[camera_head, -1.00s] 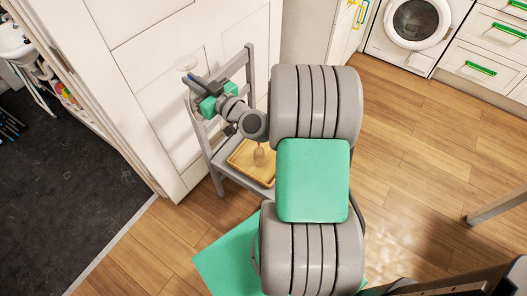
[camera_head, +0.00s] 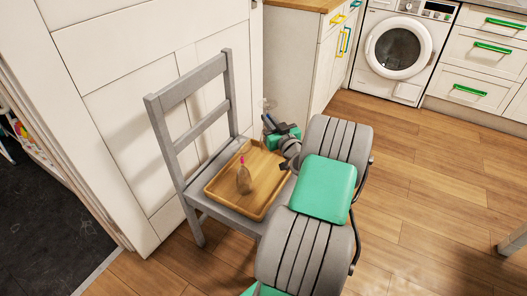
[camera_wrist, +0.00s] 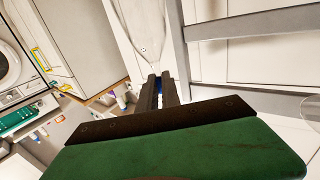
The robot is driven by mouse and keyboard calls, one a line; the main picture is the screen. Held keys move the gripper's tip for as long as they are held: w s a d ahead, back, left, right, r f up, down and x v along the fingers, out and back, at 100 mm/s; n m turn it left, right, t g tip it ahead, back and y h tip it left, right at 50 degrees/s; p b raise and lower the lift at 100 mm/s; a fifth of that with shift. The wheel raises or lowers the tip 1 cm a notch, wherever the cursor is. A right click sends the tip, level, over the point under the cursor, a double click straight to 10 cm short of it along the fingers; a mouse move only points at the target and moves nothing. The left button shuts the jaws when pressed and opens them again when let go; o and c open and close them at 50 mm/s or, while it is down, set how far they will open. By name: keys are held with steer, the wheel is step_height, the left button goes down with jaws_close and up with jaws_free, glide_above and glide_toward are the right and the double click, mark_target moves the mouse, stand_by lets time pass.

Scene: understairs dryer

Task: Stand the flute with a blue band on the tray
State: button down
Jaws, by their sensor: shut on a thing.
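My gripper (camera_head: 270,124) is shut on the stem of a clear glass, the flute (camera_head: 267,104), at the far right corner of the tray. The wooden tray (camera_head: 222,186) lies on the grey chair's seat. I cannot tell whether the flute is over the tray or just beyond its edge.
Another clear glass with a pink-red mark (camera_head: 244,178) stands on the tray, left of its middle. The chair's backrest (camera_head: 190,90) rises at the left against the white panelled wall. A white cabinet (camera_head: 293,65) and a washing machine (camera_head: 402,45) stand behind. The tray's right half looks clear.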

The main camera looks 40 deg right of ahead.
steer(key=shift+f+b, duration=0.7)
steer(key=shift+f, duration=1.9)
steer(key=c, duration=1.6)
jaws_free()
steer(key=shift+o, duration=0.2)
steer(key=p+v, duration=0.1)
steer(key=v, duration=1.1)
steer(key=shift+r, duration=0.25)
